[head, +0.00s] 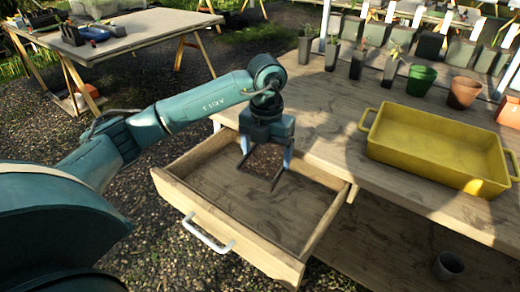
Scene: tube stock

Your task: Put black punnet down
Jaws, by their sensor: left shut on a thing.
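My left gripper (266,154) points down over the open wooden drawer (228,236). It is shut on the black punnet (256,180), with a pale finger showing at each side. The punnet's dark rim looks about level, and its inside looks brown and grainy. The punnet is within the drawer's outline, toward the back by the bench. I cannot tell whether it touches the drawer floor. The rest of the drawer floor that shows is bare. My right gripper is not in view.
The drawer has a white handle (208,232) and is pulled out from the wooden bench (330,112). A yellow tray (432,146) stands on the bench, with a green pot (420,80) and several other pots behind it.

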